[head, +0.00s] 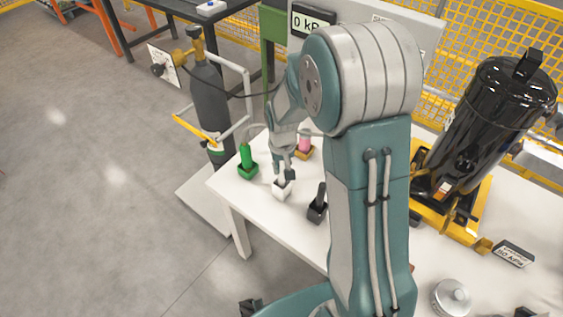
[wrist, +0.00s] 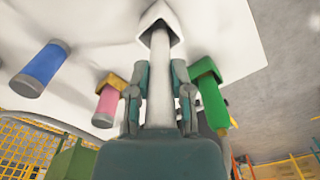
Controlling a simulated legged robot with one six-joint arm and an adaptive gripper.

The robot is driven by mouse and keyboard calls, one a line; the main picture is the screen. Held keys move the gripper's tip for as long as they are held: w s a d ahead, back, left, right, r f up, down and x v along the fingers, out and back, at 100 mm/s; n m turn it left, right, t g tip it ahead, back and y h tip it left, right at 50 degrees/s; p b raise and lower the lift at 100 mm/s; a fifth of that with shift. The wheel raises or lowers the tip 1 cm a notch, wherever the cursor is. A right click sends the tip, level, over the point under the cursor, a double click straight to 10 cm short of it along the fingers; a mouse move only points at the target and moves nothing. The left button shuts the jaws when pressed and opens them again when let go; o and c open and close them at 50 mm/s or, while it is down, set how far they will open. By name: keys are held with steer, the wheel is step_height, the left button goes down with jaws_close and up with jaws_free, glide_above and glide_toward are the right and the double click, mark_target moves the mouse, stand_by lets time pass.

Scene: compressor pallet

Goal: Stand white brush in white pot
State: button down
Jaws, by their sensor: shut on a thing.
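My gripper (wrist: 160,82) is shut on the white brush (wrist: 159,58), with one finger on each side of its shaft in the wrist view. The far end of the brush meets the opening of the white pot (wrist: 160,20); I cannot tell how deep it sits. In the head view my gripper (head: 284,172) is directly above the white pot (head: 282,191) on the white table. The brush is mostly hidden there behind the fingers.
A green brush (head: 246,157) stands in a green pot left of the white pot. A pink brush (head: 304,144) stands in a yellow-brown pot behind. A black brush (head: 321,194) stands in a black pot at the right. A blue brush (wrist: 40,69) shows in the wrist view.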

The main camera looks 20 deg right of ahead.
steer(key=shift+f, duration=0.85)
stand_by(0.3)
steer(key=shift+c, duration=2.2)
jaws_free()
step_height(320, 180, up, 11)
steer(key=shift+r, duration=0.45)
